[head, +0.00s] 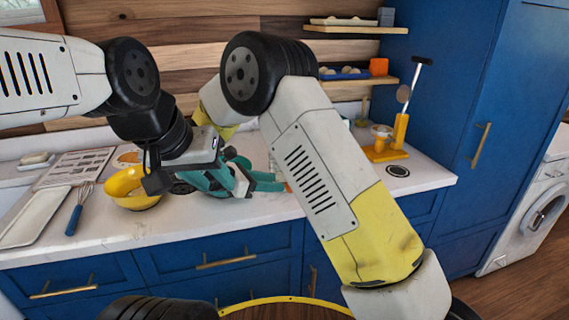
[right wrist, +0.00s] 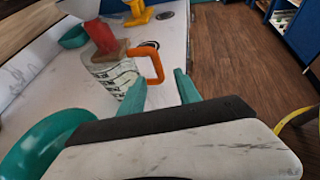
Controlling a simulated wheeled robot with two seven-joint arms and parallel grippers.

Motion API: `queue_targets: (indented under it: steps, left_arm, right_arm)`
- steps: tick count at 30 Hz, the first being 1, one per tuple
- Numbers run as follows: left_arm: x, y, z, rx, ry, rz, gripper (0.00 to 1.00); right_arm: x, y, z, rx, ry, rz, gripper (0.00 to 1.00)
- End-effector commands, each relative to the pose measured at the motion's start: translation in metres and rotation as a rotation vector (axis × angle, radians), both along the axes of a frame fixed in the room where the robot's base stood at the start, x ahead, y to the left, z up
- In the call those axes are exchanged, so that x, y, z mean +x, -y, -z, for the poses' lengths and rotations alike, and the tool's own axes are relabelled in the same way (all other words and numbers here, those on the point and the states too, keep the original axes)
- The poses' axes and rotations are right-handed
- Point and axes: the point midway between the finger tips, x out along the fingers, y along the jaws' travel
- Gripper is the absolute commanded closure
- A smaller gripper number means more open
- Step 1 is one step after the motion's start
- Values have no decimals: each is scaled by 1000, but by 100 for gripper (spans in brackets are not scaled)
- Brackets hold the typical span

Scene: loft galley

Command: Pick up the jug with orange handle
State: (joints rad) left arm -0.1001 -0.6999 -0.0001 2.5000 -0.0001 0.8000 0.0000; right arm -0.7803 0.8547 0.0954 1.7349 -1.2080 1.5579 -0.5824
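The jug (right wrist: 115,78) shows in the right wrist view as a clear body with dark markings. Its orange handle (right wrist: 160,63) faces right. It stands on the counter just beyond my right gripper's fingertips. In the head view this gripper (head: 284,182) points right along the counter. My right arm hides the jug there, apart from a sliver of orange by the fingertips. My left gripper (head: 190,165) hangs beside the yellow bowl; its fingers are not clear.
A yellow bowl (head: 122,190), a whisk (head: 77,210) and a white tray (head: 32,217) lie at the left of the counter (head: 150,228). A yellow stand (head: 398,135) is at the right end. A red-brown object (right wrist: 103,38) appears behind the jug.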

Motion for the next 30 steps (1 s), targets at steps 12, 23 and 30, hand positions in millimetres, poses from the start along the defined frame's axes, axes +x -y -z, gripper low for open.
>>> queue_targets:
  steps: [12,23,30]
  left_arm:
    - [0,0,0,0,0,0,64]
    - [0,0,0,0,0,0,64]
    - [0,0,0,0,0,0,64]
  right_arm:
    - [18,24,17,-16,-2,-12,60]
    - [38,58,34,-14,-2,-12,60]
    - [38,57,33,-14,-1,-13,76]
